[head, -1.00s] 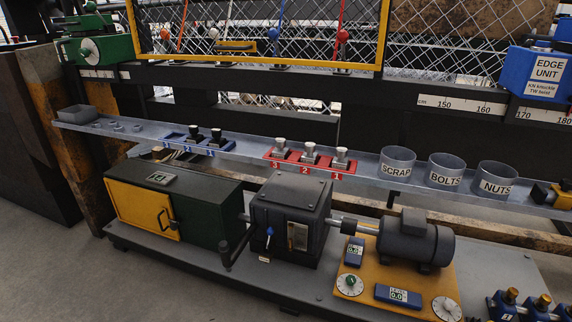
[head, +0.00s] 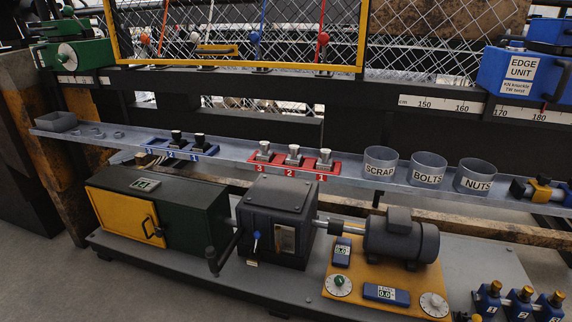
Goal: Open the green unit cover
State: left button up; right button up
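A green unit (head: 75,52) with a round white dial on its front is at the upper left, on the dark rail. A dark green box (head: 200,210) stands low at the left on the grey base plate. Its front has a yellow door (head: 125,217) with a black handle (head: 150,226), and the door looks shut. A small display panel (head: 145,184) is on the box top. I cannot tell from the picture which of these two the task's cover belongs to. Neither of my grippers is in view.
A dark gearbox (head: 277,220) and a motor (head: 400,238) stand right of the green box. A grey shelf (head: 225,150) above holds blue and red racks and the bins SCRAP (head: 380,160), BOLTS (head: 428,170) and NUTS (head: 475,177). A blue edge unit (head: 520,75) is at the upper right.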

aim_at(58, 27)
jog(key=u, duration=1.35)
